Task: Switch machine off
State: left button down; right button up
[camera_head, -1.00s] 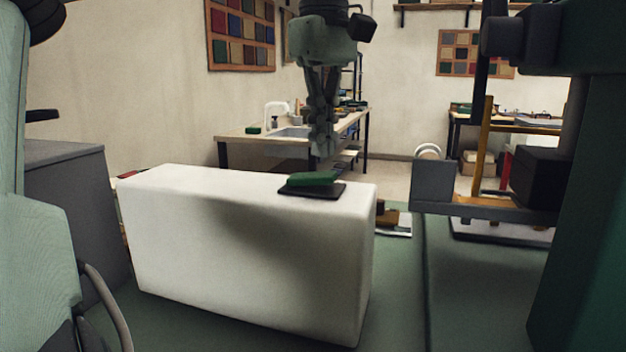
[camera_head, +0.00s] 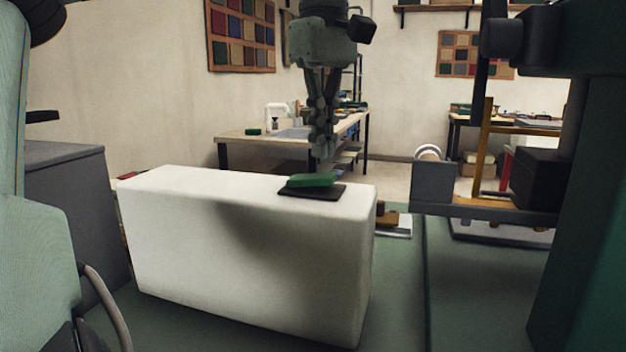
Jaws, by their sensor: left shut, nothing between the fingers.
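A green switch (camera_head: 312,181) sits on a dark flat plate (camera_head: 322,193) on top of a large white block (camera_head: 250,250). The switch looks slightly tilted, but I cannot tell its setting. My left gripper (camera_head: 322,156) hangs down from the top middle of the view, shut and empty. Its fingertips point down just above the switch in the picture, with a small gap between them. My right gripper is not in view.
A green machine frame (camera_head: 590,220) with a grey bracket (camera_head: 432,182) and a dark box (camera_head: 537,178) stands on the right. The block rests on a green surface (camera_head: 395,300). A workbench (camera_head: 240,137) stands behind. A grey cabinet (camera_head: 75,210) is on the left.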

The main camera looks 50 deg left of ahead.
aim_at(323, 175)
pick_arm(q)
jog(key=shift+f+b, duration=0.75)
jog(key=shift+f, duration=0.85)
dwell(0.8)
jog(key=shift+r, duration=0.1)
notch_tip(323, 175, up, 2)
jog(key=p, duration=0.3)
jog(key=shift+r, duration=2.45)
